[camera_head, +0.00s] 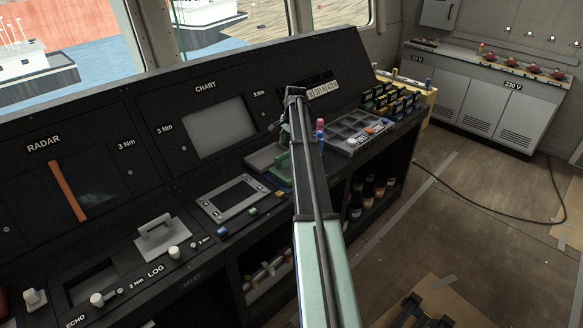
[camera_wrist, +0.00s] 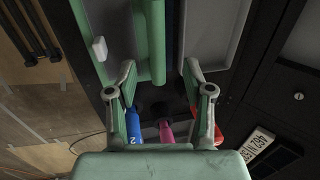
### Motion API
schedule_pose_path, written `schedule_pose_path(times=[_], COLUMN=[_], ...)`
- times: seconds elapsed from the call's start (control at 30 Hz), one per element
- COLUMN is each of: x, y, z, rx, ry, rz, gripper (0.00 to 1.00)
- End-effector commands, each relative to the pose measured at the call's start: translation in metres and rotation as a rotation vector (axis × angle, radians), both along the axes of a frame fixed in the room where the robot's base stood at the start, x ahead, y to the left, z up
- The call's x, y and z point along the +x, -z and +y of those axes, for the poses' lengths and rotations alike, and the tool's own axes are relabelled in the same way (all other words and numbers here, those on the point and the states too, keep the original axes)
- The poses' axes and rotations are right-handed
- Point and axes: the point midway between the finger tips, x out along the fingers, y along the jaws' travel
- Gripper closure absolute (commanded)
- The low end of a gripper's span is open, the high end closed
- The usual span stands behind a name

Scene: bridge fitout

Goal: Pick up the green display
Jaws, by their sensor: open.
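The green display (camera_wrist: 108,30) is at the top of the wrist view, a green panel with a raised green bar-like handle (camera_wrist: 149,42). In the head view, part of the green display (camera_head: 283,168) shows on the console, left of my arm, which hides the rest. My gripper (camera_wrist: 160,68) is open and empty. I cannot tell the remaining depth between fingertips and handle.
Blue (camera_wrist: 133,124) and pink (camera_wrist: 166,130) handled items stand below the fingers in the wrist view. A grey tray (camera_head: 345,140) with compartments lies right of my arm. A framed grey unit (camera_head: 214,207) and small colored blocks are to the left. Open floor lies at right.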

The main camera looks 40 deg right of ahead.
Motion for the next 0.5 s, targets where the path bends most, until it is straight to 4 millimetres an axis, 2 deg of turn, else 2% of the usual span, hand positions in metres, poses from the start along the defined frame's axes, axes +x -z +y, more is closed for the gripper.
schedule_pose_path(times=[0.5], x=[0.004], y=[0.034], z=[0.003], rx=[0.001], ry=[0.000], rz=[0.002], gripper=[0.48])
